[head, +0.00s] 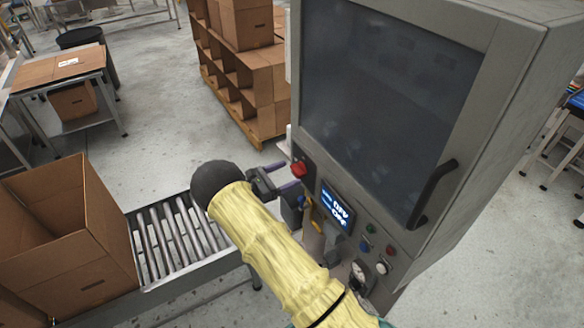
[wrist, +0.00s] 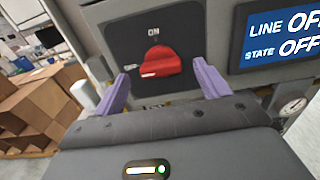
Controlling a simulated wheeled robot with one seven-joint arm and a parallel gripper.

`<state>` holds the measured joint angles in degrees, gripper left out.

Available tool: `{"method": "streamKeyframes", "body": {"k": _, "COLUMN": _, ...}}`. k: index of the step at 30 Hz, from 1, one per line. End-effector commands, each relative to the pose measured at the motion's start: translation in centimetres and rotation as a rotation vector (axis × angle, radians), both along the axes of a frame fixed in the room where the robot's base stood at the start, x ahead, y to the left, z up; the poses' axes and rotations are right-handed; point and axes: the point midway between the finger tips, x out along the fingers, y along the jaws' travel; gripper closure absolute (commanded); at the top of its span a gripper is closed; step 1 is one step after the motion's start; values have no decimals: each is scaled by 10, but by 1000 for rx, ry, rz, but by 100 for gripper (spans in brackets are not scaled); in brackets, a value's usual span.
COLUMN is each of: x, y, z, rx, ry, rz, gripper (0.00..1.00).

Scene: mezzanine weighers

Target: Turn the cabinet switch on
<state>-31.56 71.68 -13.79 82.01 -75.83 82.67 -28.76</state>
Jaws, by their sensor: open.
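The cabinet switch (wrist: 153,62) is a red rotary knob on a dark square plate, with "ON" printed above it. Its white pointer mark faces left, away from that label. The switch also shows in the head view (head: 299,169) on the left of the grey cabinet's front (head: 385,245). My gripper (wrist: 164,84) is open, with its purple fingers spread to either side of the knob in the wrist view and nothing between them. In the head view my gripper (head: 283,177) is close in front of the switch. I cannot tell whether the fingers touch it.
A blue display (head: 336,208), reading LINE OFF and STATE OFF in the wrist view, is right of the switch. Small buttons (head: 366,246) and a gauge (head: 382,267) lie below it. A roller conveyor (head: 175,236) with an open carton (head: 65,240) stands left.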

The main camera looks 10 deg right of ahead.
Motion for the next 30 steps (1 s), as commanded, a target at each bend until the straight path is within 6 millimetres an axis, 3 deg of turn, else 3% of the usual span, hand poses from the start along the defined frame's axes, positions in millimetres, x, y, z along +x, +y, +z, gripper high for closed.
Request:
{"method": "streamKeyframes", "body": {"k": 6, "x": 8, "y": -23, "z": 1, "rx": 0, "ry": 0, "rz": -1, "gripper": 25}}
{"method": "streamKeyframes", "body": {"k": 15, "x": 8, "y": -25, "z": 0, "rx": 0, "ry": -1, "rz": 0, "gripper": 25}}
{"method": "streamKeyframes", "body": {"k": 22, "x": 8, "y": -25, "z": 0, "rx": 0, "ry": -1, "rz": 0, "gripper": 69}}
{"method": "streamKeyframes", "body": {"k": 30, "x": 9, "y": -24, "z": -1, "rx": 4, "ry": -11, "rz": 2, "gripper": 70}}
